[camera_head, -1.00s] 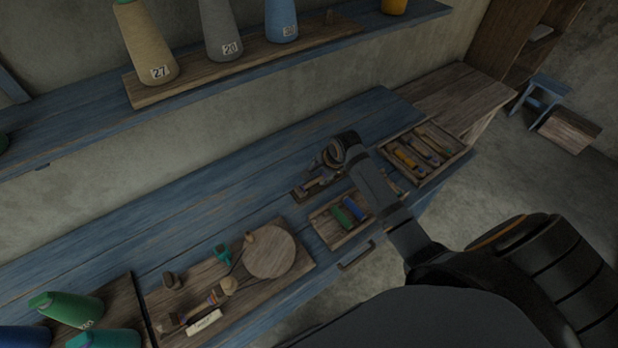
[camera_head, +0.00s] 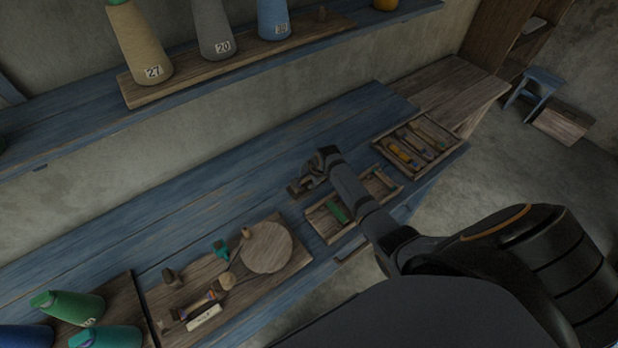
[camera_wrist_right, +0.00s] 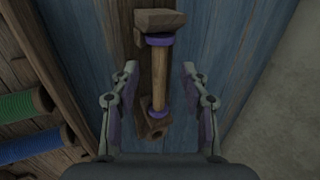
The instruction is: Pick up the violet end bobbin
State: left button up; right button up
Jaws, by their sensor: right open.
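The violet end bobbin (camera_wrist_right: 160,75) has a bare wooden shaft with a violet ring at each end. It lies between two wooden blocks, one at the top (camera_wrist_right: 160,20) and one lower down (camera_wrist_right: 154,124), on the blue bench. My right gripper (camera_wrist_right: 160,72) is open, with one finger on each side of the bobbin and a gap on both sides. In the head view my right gripper (camera_head: 301,182) is low over the bench behind the small tray and largely covers the bobbin. My left gripper is in no view.
The small tray (camera_head: 322,229) beside my right gripper holds a green bobbin (camera_head: 338,211); a blue one (camera_wrist_right: 25,147) shows in the wrist view. A tool tray (camera_head: 455,152) stands to the right. A round-topped board (camera_head: 266,248) lies left. The bench behind is clear.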

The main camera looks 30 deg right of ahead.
jog(key=shift+s, duration=0.1)
grip_shut()
